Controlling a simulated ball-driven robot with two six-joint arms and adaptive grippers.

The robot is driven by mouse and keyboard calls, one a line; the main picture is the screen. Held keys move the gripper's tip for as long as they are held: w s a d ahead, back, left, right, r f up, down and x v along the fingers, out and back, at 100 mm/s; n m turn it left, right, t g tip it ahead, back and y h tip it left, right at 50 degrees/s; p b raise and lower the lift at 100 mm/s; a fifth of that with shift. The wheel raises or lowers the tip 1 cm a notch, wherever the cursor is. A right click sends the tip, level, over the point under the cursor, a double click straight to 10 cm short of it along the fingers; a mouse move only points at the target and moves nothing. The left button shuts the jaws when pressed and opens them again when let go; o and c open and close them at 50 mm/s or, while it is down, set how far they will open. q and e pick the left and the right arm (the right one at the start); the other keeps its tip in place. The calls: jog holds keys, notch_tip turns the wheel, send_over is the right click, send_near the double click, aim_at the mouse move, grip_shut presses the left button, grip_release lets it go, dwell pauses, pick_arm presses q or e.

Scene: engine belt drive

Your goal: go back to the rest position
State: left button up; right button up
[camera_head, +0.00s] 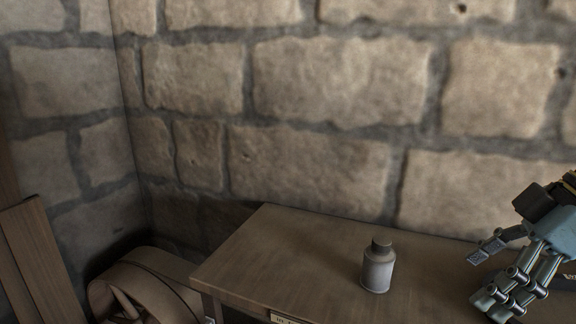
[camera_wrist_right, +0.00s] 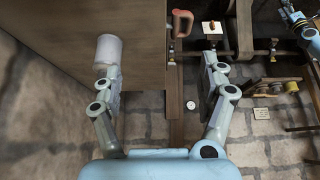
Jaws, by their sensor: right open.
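My right gripper (camera_head: 486,278) is at the right edge of the head view, over the right part of the wooden table (camera_head: 290,250). Its fingers are spread apart with nothing between them. The right wrist view also shows the open, empty right gripper (camera_wrist_right: 160,78). A grey bottle with a narrower cap (camera_head: 378,267) stands upright on the table, to the left of the gripper and apart from it. In the right wrist view the pale bottle (camera_wrist_right: 108,49) shows beyond the left-hand finger.
A stone wall (camera_head: 310,90) rises behind the table. A rounded wooden object (camera_head: 150,283) stands left of the table. The right wrist view shows a red-handled tool (camera_wrist_right: 182,22) and a dark rail with fittings (camera_wrist_right: 235,53). The table's left part is clear.

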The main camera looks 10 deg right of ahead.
jog(key=s+a+f+m+h, duration=0.3)
jog(key=s+f+m, duration=0.2)
jog(key=s, duration=0.2)
jog(key=s+a+f+m+h, duration=0.2)
jog(key=s+f+m+h, duration=0.1)
jog(key=s+f+m, duration=0.25)
notch_tip(320, 180, down, 39)
jog(key=s+d+g+b, duration=0.1)
jog(key=s+d+b, duration=0.2)
jog(key=b, duration=1)
jog(key=s+f+b, duration=0.4)
jog(key=s+f, duration=0.2)
jog(key=f, duration=0.3)
jog(key=s+f+g+b, duration=0.1)
jog(key=s+f+b, duration=0.2)
jog(key=s+f, duration=0.3)
jog(key=s+f+b, duration=0.4)
jog(key=s+f, duration=0.2)
jog(key=f, duration=0.6)
jog(key=shift+s+d+f+b, duration=0.25)
jog(key=shift+d+f+b, duration=0.05)
pick_arm(q)
notch_tip(320, 180, down, 24)
jog(key=shift+s+f, duration=0.2)
jog(key=shift+s, duration=0.05)
pick_arm(e)
jog(key=shift+c, duration=0.3)
